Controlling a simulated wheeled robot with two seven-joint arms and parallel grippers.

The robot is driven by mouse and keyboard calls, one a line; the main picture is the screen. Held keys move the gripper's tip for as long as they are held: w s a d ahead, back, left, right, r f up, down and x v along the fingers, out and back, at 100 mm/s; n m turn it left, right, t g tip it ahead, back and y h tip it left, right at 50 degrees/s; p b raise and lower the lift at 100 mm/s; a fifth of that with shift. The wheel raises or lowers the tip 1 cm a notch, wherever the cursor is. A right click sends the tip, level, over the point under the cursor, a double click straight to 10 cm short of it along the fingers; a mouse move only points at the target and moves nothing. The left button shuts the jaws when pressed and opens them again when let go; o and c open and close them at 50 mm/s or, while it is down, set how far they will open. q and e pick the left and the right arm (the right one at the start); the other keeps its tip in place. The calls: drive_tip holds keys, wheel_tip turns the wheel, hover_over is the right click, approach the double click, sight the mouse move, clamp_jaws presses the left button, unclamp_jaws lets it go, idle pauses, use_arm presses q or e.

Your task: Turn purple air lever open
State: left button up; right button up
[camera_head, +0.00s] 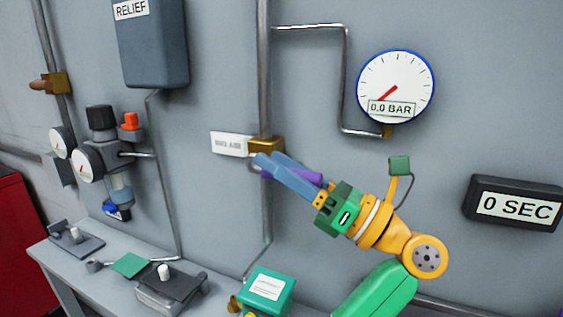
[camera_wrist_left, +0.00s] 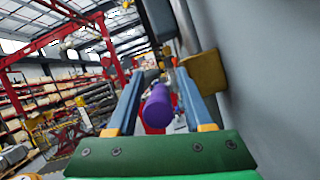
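In the left wrist view, the lever's round end (camera_wrist_left: 157,108) lies between the two spread fingers (camera_wrist_left: 158,78), with a gap visible on both sides. The fingers appear open around the lever, not closed on it. My right gripper is not in view.
A round gauge (camera_head: 396,87) reads 0.0 BAR at upper right. A timer (camera_head: 515,204) reads 0 SEC. A regulator (camera_head: 105,160) and a grey RELIEF box (camera_head: 155,50) are on the left. A bench (camera_head: 95,285) stands below. The wall is close beside the gripper.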

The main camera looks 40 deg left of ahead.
use_arm(q)
clamp_jaws()
idle(1.2)
